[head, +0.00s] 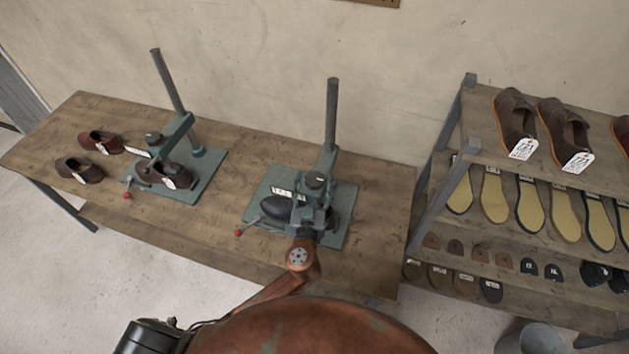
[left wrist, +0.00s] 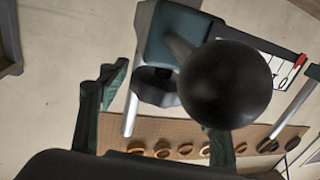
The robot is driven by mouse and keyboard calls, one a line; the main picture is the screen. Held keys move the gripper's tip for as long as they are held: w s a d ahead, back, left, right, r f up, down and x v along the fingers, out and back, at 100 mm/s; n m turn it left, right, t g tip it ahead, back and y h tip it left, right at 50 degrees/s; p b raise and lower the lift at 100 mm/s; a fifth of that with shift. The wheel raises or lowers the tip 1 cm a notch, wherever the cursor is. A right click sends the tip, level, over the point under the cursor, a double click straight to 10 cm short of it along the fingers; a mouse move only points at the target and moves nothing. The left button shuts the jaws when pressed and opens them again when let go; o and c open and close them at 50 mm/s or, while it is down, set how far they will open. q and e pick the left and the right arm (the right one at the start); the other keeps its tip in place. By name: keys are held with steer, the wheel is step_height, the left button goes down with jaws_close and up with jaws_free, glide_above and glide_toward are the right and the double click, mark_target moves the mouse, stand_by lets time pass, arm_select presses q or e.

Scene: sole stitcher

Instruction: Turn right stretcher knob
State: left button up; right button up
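The right stretcher is a grey-green stand with a tall post and a flat base (head: 262,205) on the wooden bench. Its dark knob (head: 315,180) sits on top of the arm in front of the post. A round black knob (left wrist: 226,84) fills much of the left wrist view, in front of a green housing (left wrist: 165,45). My left gripper (head: 318,215) is at the front of the right stretcher, partly hiding it. Its two fingers (left wrist: 158,125) are spread apart in the wrist view; the ball overlaps the right one. Contact cannot be told. My right gripper is out of view.
A similar left stretcher (head: 208,165) holds a brown shoe (head: 170,176). Loose shoes (head: 80,170) lie at the bench's left end. A shelf rack (head: 470,150) with shoes and soles stands at right. A bucket (head: 530,338) is on the floor. The bench between the stretchers is clear.

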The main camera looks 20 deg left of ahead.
arm_select(q)
steer(key=c, duration=1)
steer(key=shift+h, duration=0.3)
